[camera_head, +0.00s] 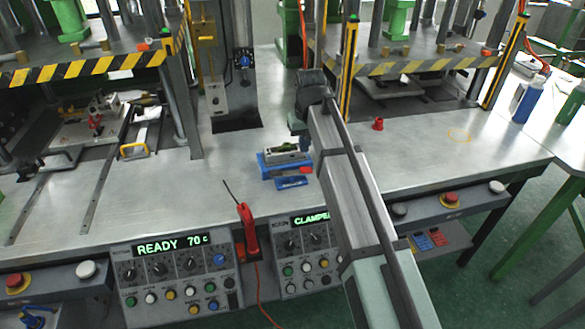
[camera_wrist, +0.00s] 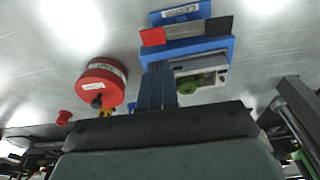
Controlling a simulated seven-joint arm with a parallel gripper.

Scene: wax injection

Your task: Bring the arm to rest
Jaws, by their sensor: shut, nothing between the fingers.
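My gripper (camera_head: 297,128) hangs at the end of my grey arm, above the bench, just behind and right of a blue tray (camera_head: 266,171). Its fingertips are hard to make out in the head view. The gripper is shut and holds nothing. In the wrist view the dark edge and green-grey body of my gripper fill the bottom. A grey block (camera_head: 284,154) sits on the tray; the tray also shows in the wrist view (camera_wrist: 214,46), with a green part (camera_wrist: 200,82) on the block.
A red round labelled object (camera_wrist: 101,82) lies beside the tray. A small red cup (camera_head: 378,125) stands right of my arm. Striped press frames (camera_head: 88,68) flank the bench. A red hand tool (camera_head: 248,228) and control panels (camera_head: 180,268) are at the front. Bench right of the cup is clear.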

